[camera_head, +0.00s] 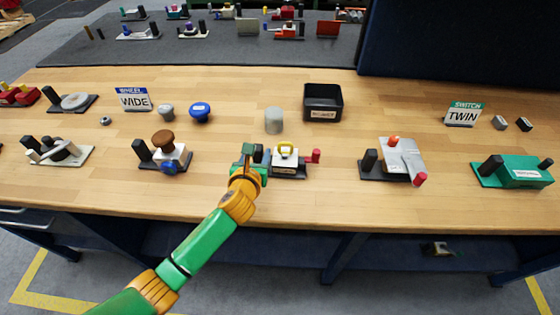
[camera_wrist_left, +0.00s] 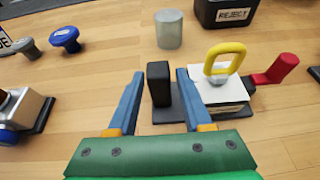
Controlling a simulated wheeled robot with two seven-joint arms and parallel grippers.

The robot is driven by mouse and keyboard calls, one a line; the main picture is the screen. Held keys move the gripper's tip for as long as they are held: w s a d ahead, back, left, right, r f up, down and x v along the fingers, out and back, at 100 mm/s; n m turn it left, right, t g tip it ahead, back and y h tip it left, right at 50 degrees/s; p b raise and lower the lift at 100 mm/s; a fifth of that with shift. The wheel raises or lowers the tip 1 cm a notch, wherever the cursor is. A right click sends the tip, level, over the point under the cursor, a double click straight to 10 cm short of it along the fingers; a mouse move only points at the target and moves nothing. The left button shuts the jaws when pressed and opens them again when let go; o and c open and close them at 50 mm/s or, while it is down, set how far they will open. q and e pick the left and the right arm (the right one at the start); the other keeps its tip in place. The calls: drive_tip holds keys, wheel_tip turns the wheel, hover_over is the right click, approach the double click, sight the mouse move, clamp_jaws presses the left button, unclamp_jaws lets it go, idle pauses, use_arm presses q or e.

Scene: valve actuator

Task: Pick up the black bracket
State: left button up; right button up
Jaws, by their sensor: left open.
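The black bracket (camera_wrist_left: 160,84) is an upright dark post at the left end of a dark base plate (camera_wrist_left: 182,112). In the head view the post (camera_head: 258,154) is partly hidden by my gripper. On the same plate sits a white box (camera_wrist_left: 220,95) with a yellow loop handle (camera_wrist_left: 224,54) and a red knob (camera_wrist_left: 276,69) on its right side. My left gripper (camera_wrist_left: 158,82) is open, with its blue fingers on either side of the post. The right finger passes between post and white box. I cannot tell whether either finger touches the post. My right gripper is not in view.
A grey cylinder (camera_head: 274,120) and a black REJECT bin (camera_head: 323,102) stand behind. A brown-knobbed device (camera_head: 165,153) is to the left, and a grey one with a red knob (camera_head: 396,160) to the right. The wooden table (camera_head: 225,145) is clear just behind the gripper.

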use_arm(q)
drive_tip(key=x, duration=0.5)
drive_tip(key=shift+a, duration=0.1)
clamp_jaws()
idle(1.2)
